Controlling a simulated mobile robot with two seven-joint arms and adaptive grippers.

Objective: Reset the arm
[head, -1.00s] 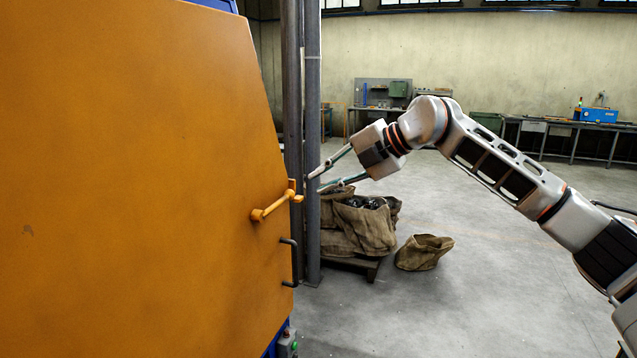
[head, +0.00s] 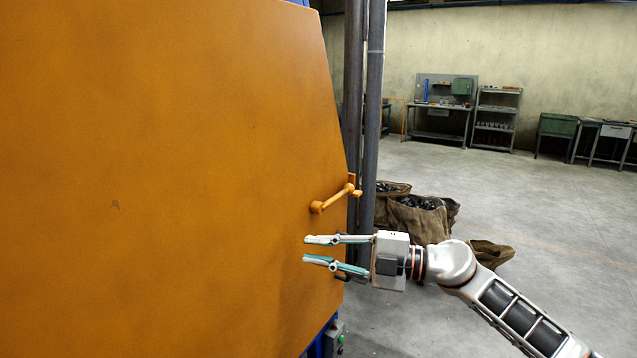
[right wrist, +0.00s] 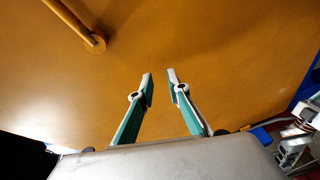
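My right gripper (head: 320,250) is open and empty in front of the large orange door (head: 200,180), below the door's latch handle. In the right wrist view its two fingers (right wrist: 162,80) stand apart with nothing between them, and the orange door panel (right wrist: 220,50) fills the background. The orange latch handle (head: 335,199) is on the door's right edge, above the gripper; it also shows at the upper left in the right wrist view (right wrist: 75,22). The dark pull handle lower on the door is mostly hidden behind my gripper. My left gripper is not in view.
Dark vertical posts (head: 373,120) stand just behind the door's right edge. Sacks filled with dark pieces (head: 420,215) sit behind my right arm. A green-button control box (head: 334,338) is low on the machine. Workbenches (head: 440,115) line the far wall; the floor at right is open.

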